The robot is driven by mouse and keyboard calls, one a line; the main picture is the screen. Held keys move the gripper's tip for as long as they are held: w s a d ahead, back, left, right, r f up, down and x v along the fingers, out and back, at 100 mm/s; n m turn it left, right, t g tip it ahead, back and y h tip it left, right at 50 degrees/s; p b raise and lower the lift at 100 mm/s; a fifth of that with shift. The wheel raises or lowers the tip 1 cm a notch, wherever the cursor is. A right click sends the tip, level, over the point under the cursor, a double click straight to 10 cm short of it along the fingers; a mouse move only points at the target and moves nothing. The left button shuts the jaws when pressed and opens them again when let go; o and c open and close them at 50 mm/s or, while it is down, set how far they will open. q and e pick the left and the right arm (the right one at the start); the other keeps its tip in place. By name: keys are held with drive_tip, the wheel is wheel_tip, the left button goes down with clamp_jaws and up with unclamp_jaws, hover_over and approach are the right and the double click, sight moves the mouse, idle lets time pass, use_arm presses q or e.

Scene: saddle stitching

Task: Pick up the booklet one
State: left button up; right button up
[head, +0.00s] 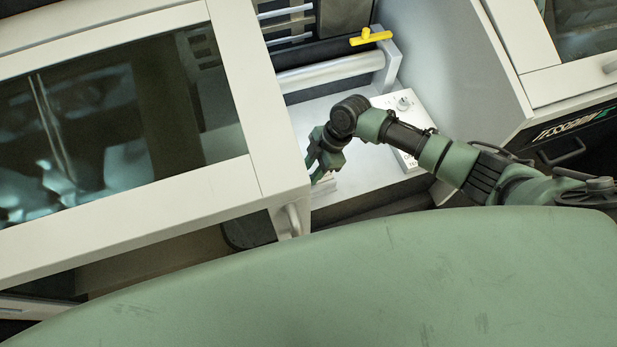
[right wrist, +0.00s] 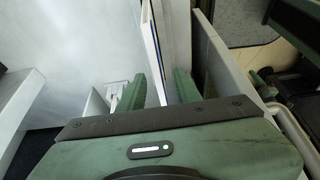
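My right gripper (right wrist: 171,85) shows two green fingers with a gap between them. A thin upright booklet (right wrist: 151,28), white with a dark blue edge, runs down between the fingers, close to the left one. A clear gap shows on the side of the right finger, so the gripper is open around the booklet. In the head view the right gripper (head: 314,162) points down into the machine's delivery bay, beside the white cabinet frame. Pale, thin items show just under its fingers there, too small to tell apart. My left gripper is not in view.
In the head view, a windowed white cabinet (head: 283,160) is left of the gripper.

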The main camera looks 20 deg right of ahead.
drive_tip(key=shift+x, duration=1.05)
drive_tip(key=shift+d, duration=0.1)
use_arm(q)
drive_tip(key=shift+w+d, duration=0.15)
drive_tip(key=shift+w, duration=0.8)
use_arm(e)
drive_tip(key=shift+w+f, duration=0.1)
drive_tip(key=shift+f, duration=0.15)
clamp_jaws()
